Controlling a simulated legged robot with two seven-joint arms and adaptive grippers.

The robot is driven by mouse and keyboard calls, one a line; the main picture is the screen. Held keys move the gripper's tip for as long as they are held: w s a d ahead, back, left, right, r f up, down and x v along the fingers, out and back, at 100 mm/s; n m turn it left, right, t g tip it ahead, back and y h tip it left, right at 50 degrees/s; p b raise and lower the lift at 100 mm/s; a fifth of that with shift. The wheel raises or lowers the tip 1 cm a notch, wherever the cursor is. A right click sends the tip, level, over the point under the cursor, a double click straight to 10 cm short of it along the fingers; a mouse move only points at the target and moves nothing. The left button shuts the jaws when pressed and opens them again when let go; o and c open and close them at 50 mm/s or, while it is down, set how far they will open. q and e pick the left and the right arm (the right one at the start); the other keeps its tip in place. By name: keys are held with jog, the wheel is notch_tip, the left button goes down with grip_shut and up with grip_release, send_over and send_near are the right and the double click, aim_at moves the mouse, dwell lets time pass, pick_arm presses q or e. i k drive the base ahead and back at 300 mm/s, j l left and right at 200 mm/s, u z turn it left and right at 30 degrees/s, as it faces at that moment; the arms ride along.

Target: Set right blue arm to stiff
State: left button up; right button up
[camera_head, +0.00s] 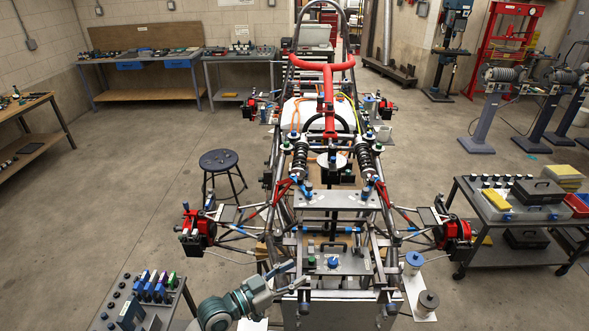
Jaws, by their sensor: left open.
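The tube chassis (279,190) stands in the middle of the view. A blue knob (333,262) is on the lower front plate. Blue sections also show on the left (262,228) and right (408,231) suspension links. My left gripper (294,274) is open at the chassis's lower left front, apart from the right blue part. My right gripper is not in view.
A cart with colored tools (155,287) stands at lower left. A black stool (219,160) is left of the chassis. A cart with black cases (538,191) stands at right. Spools (427,301) sit right of the chassis front. Floor is open on both sides.

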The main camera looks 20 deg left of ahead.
aim_at(299, 182)
jog(key=i+j, duration=0.5)
jog(key=j, duration=0.25)
jog(key=i+j, duration=0.25)
jog(key=j, duration=0.1)
